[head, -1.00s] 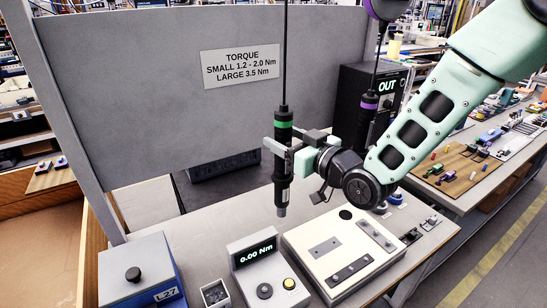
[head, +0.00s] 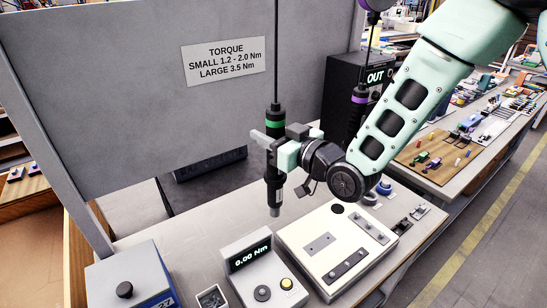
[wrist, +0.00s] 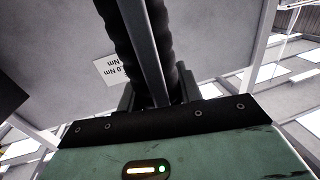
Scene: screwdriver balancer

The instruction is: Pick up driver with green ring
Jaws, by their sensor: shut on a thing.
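The driver with the green ring (head: 275,122) hangs upright on its cable, a black body with a grey tip pointing down. My gripper (head: 268,141) is shut around its body just below the green ring. In the wrist view the driver's dark ribbed body (wrist: 155,35) runs up from between the fingers; the ring is out of that view. The driver's tip is above the bench, apart from it. The driver with the purple ring (head: 358,108) hangs behind, to the right, partly hidden by my arm.
A torque meter (head: 253,262) reading 0.00 Nm and a cream fixture plate (head: 335,250) lie on the bench below. A blue box (head: 132,278) stands at front left. A grey panel with a torque sign (head: 224,61) is behind. A black box marked OUT (head: 374,76) stands at right.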

